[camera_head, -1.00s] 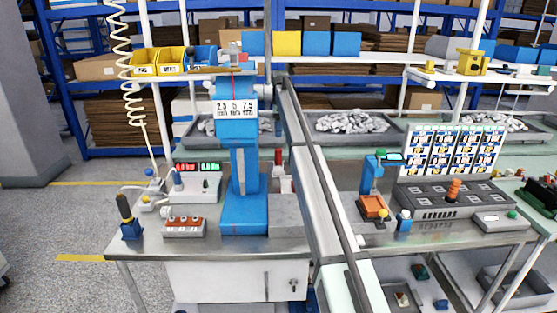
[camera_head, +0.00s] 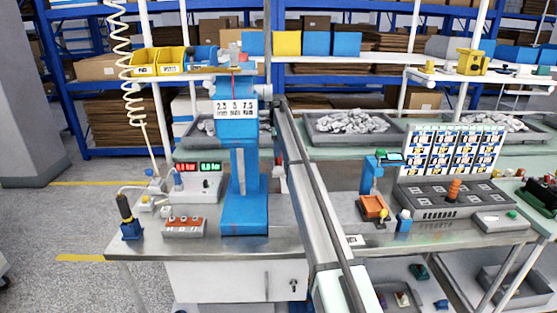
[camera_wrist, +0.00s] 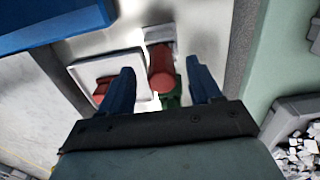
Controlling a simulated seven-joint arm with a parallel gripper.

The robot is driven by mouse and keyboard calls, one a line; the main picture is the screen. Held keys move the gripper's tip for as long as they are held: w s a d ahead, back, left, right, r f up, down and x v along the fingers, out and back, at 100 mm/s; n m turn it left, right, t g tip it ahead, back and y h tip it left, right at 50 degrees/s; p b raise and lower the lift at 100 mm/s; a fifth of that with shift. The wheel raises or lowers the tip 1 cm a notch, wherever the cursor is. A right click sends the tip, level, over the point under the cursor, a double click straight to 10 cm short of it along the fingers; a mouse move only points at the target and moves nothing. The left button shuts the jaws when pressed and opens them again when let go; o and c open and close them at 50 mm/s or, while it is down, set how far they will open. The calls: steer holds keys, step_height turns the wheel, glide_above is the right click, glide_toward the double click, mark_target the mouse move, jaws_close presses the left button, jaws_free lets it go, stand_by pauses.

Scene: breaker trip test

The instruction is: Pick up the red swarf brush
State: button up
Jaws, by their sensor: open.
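In the wrist view, a red cylindrical piece (camera_wrist: 163,68), which looks like the handle of the red swarf brush, lies between the two blue fingers of my gripper (camera_wrist: 159,66). The fingers are apart, with gaps on both sides of the red piece. Its bristles cannot be made out. A second red piece (camera_wrist: 102,88) shows at a pale square tray (camera_wrist: 92,68) to the left, and a green piece (camera_wrist: 173,101) lies below the red cylinder. In the head view, only a small red bit (camera_head: 279,158) shows behind the blue press; my gripper cannot be made out there.
The blue press (camera_head: 245,200) stands on the left bench, beside a red-topped switch box (camera_head: 184,226) and a blue holder with a black handle (camera_head: 128,222). The right bench carries an orange-trayed fixture (camera_head: 373,206) and a dark panel (camera_head: 448,199). A bin (camera_wrist: 296,112) lies right in the wrist view.

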mark_target(278, 162)
step_height(278, 162, down, 4)
steer(key=shift+d+f, duration=0.1)
steer(key=shift+f, duration=0.1)
steer(key=c, duration=1.1)
steer(key=shift+r, duration=0.15)
